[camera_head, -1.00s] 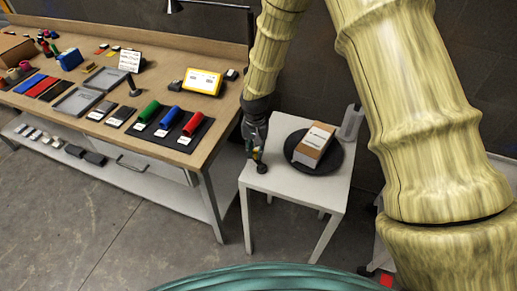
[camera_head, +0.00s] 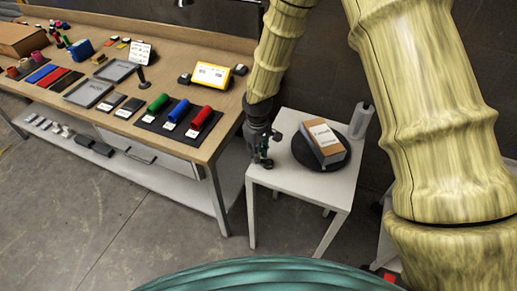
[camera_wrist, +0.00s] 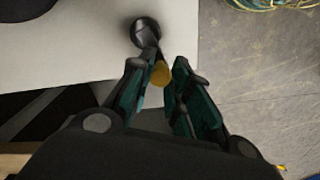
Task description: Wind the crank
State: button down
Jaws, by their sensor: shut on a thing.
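The crank shows in the wrist view as a dark round hub (camera_wrist: 145,30) with a short arm leading to a yellowish handle (camera_wrist: 161,74). My gripper (camera_wrist: 160,80) has teal fingers on both sides of this handle and is shut on it. In the head view my gripper (camera_head: 264,149) points down at the left edge of a small white table (camera_head: 288,178), and mostly hides the crank. A black round turntable (camera_head: 300,155) lies on this table. A brown and white box (camera_head: 323,142) lies on the turntable.
A long workbench (camera_head: 205,147) stands left of the small table, with colored rolls, trays and a yellow-framed device (camera_head: 212,74) on it. A grey-white cylinder (camera_head: 361,120) stands at the small table's back right corner. The floor in front is clear.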

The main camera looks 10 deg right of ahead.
jog(key=n, duration=0.2)
jog(key=s+n, duration=0.1)
jog(key=shift+s+n, duration=0.2)
jog(key=shift+n, duration=0.2)
jog(key=n, duration=0.1)
jog(key=s+n+p, duration=0.1)
jog(key=shift+d+n, duration=0.1)
jog(key=shift+n, duration=0.2)
jog(key=shift+s+d+n+p, duration=0.15)
jog(key=shift+s+n, duration=0.1)
jog(key=shift+n, duration=0.6)
jog(key=shift+s+d+n+p, duration=0.15)
jog(key=shift+s+n+p, duration=0.05)
jog(key=shift+n, duration=0.7)
jog(key=shift+s+d+n+p, duration=0.15)
jog(key=shift+s+n, duration=0.1)
jog(key=shift+n, duration=0.6)
jog(key=c, duration=1.3)
grip_release()
notch_tip(320, 180, up, 12)
